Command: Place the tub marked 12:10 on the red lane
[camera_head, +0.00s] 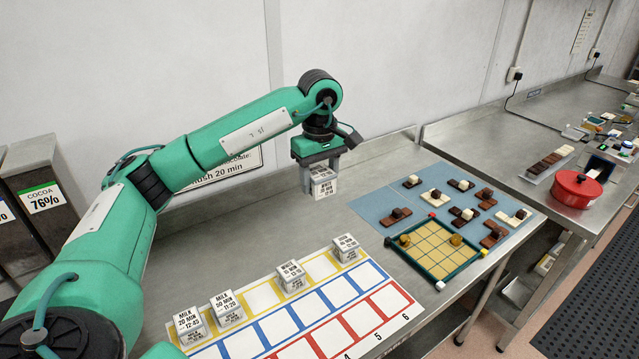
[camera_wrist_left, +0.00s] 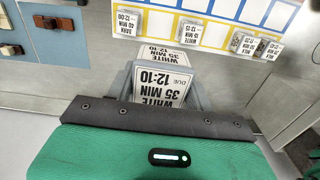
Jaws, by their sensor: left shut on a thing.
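My left gripper (camera_head: 320,178) is shut on a white tub (camera_head: 323,187), held up above the bare steel bench, behind the lane board. In the left wrist view the tub's label (camera_wrist_left: 160,84) reads WHITE, 35 MIN, DUE 12-10, and the tub sits between the fingers. The red lane (camera_head: 390,298) is the front row of the board, and its visible squares are empty. My right gripper is not in view.
Several other tubs (camera_head: 291,277) stand along the yellow lane at the board's back. The blue lane (camera_head: 340,292) between is empty. Right of the board are a green-framed grid tray (camera_head: 436,272) and a blue mat (camera_head: 372,210) with chocolate pieces.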

